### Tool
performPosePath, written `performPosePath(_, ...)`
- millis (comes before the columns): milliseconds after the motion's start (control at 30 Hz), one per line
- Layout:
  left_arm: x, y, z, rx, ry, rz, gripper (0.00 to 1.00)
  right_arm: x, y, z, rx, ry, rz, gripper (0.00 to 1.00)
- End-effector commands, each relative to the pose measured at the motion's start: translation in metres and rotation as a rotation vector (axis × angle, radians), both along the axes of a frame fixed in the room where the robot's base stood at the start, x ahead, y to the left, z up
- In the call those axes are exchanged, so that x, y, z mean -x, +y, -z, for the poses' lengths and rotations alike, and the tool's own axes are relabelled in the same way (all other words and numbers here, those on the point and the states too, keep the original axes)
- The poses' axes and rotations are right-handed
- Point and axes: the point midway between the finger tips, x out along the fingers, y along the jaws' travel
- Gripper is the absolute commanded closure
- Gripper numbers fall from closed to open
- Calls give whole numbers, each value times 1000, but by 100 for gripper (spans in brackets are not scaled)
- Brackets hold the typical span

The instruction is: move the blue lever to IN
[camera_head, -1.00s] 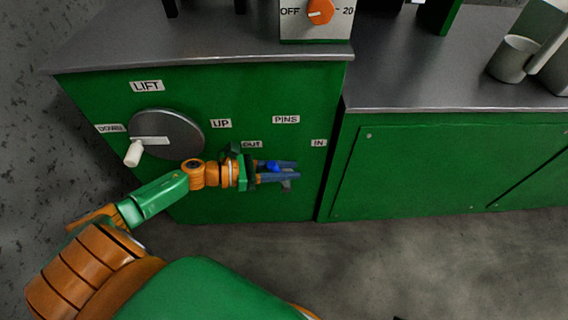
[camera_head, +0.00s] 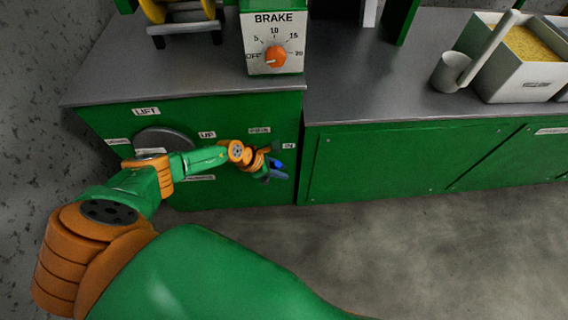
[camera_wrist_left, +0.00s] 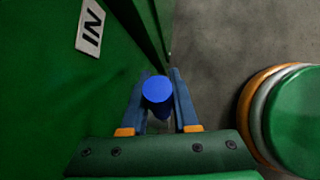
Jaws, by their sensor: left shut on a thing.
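The blue lever (camera_head: 276,164) projects from the green cabinet front below the IN label (camera_head: 288,146), near the cabinet's right edge. My left gripper (camera_head: 279,171) is shut on the lever. In the left wrist view the lever's round blue end (camera_wrist_left: 157,89) sits between the two fingers of my left gripper (camera_wrist_left: 158,98), and the IN label (camera_wrist_left: 90,28) is at upper left. The PINS label (camera_head: 260,130) is above and left of the lever. The lever's base is hidden by my gripper. My right gripper is not in view.
The grey lift wheel (camera_head: 163,139) is partly behind my left arm. The brake box (camera_head: 273,38) with its orange knob stands on the countertop. A mug (camera_head: 451,72) and a white bin (camera_head: 519,88) are at the right. The floor in front is clear.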

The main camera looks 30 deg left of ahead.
Motion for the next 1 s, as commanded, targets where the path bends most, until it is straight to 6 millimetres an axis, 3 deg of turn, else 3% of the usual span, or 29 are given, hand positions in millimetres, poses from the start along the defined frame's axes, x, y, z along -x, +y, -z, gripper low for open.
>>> performPosePath(300, -4, 2, 4, -113, 67, 1, 100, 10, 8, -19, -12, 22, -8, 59)
performPosePath(933, -4, 1, 10, -144, 89, 2, 100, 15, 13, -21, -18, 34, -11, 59)
performPosePath(967, -4, 1, 10, -144, 89, 2, 64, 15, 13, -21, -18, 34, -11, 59)
performPosePath(1000, -4, 1, 10, -144, 89, 2, 59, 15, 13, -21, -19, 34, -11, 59)
